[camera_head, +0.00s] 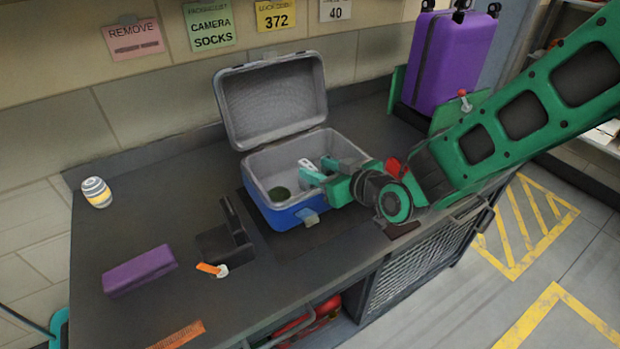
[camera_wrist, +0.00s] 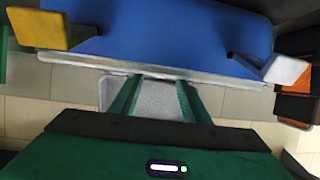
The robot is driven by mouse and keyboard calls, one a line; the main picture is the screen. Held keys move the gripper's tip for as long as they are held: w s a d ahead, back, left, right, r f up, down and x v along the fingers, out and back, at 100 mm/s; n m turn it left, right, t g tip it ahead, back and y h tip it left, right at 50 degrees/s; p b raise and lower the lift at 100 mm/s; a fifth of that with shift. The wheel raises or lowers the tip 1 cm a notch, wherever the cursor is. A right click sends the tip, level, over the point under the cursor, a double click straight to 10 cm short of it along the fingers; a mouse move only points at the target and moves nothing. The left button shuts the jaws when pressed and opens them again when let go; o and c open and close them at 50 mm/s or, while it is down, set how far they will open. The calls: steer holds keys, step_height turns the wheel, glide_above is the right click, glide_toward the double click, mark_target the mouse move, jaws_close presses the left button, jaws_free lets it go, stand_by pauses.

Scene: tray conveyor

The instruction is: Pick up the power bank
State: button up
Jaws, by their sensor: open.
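I cannot surely tell which thing is the power bank. A small white object (camera_head: 305,163) lies inside the open blue case (camera_head: 279,214), near its far wall, and may be it. My gripper (camera_head: 321,170) is open over the inside of the case, close to the right of that object, and does not visibly hold anything. In the wrist view, my gripper (camera_wrist: 156,90) shows two green bars apart with a pale grey surface between them, and a blue shell (camera_wrist: 165,38) fills the top. No power bank can be made out there.
A dark green round thing (camera_head: 279,193) lies in the case. The case's grey-lined lid (camera_head: 272,99) stands open behind it. On the counter are a purple box (camera_head: 138,270), an orange-and-white item (camera_head: 212,269) and a striped cup-like object (camera_head: 96,192). A purple suitcase (camera_head: 450,60) stands behind my arm.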

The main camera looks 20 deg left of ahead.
mark_target(310, 166)
steer(key=x, duration=0.5)
jaws_close()
steer(key=shift+r, duration=0.1)
